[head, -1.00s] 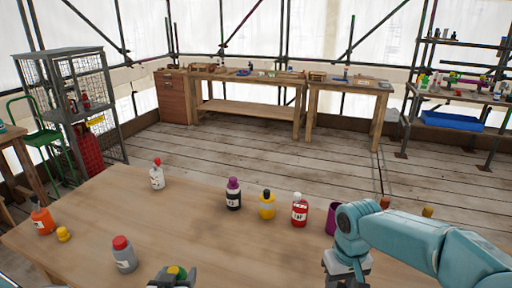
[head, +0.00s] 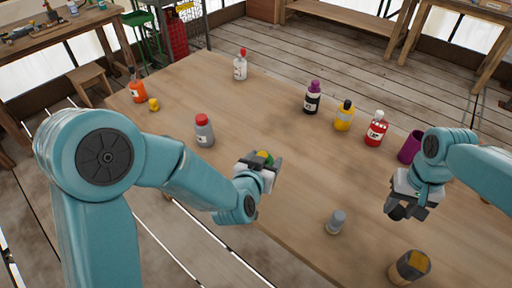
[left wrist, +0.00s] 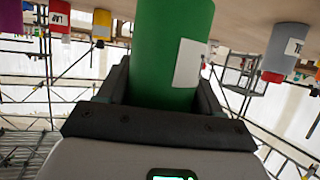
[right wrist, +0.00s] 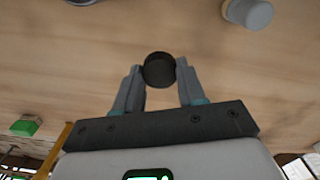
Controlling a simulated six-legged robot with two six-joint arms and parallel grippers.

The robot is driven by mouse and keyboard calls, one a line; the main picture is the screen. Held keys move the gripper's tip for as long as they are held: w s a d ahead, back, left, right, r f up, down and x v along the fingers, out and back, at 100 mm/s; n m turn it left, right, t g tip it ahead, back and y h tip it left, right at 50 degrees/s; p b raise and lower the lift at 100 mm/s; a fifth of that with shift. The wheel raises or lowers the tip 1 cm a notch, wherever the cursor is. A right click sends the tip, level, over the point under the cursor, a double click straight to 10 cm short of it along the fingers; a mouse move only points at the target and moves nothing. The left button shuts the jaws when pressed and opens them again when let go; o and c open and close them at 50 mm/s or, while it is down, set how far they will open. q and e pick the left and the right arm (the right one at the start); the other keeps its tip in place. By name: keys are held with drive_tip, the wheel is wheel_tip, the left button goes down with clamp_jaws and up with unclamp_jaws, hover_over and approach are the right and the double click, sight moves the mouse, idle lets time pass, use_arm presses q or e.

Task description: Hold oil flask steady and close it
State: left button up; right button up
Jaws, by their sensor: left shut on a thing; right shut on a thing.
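A green flask with a white label (left wrist: 175,45), which I take to be the oil flask, is between the jaws of my left gripper (head: 262,168). My right gripper (head: 398,210) is shut on a dark round cap (right wrist: 158,70), held at the fingertips. The cap is to the right of the flask and apart from it. The flask's lower part is hidden by my left gripper in the head view.
On the table (head: 275,115) stand a grey bottle with a red cap (head: 204,132), a purple cup (head: 410,148), a small grey piece (head: 337,222) and a brown cylinder (head: 408,267). Several bottles line the far side, including a red one (head: 376,131). The middle is clear.

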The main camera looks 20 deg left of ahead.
use_arm(q)
drive_tip(key=s+d+r, duration=0.1)
drive_tip(key=d+r, duration=0.1)
drive_tip(key=d, duration=0.5)
drive_tip(key=s+d+r, duration=0.1)
drive_tip(key=d, duration=0.7)
drive_tip(key=shift+s+r, duration=0.3)
drive_tip(key=shift+r, duration=0.05)
use_arm(e)
drive_tip(key=shift+s+d+m, duration=0.1)
drive_tip(key=shift+s+m, duration=0.2)
drive_tip(key=r+m, duration=0.1)
drive_tip(key=d+r+m, duration=0.1)
drive_tip(key=r, duration=0.1)
drive_tip(key=shift+s+m, duration=0.1)
drive_tip(key=shift+m, duration=0.3)
drive_tip(key=a+r, duration=0.6)
drive_tip(key=a, duration=0.4)
drive_tip(key=a+r, duration=0.7)
drive_tip(key=a, duration=0.3)
drive_tip(key=shift+s+a+r, duration=0.2)
drive_tip(key=shift+s+a, duration=0.1)
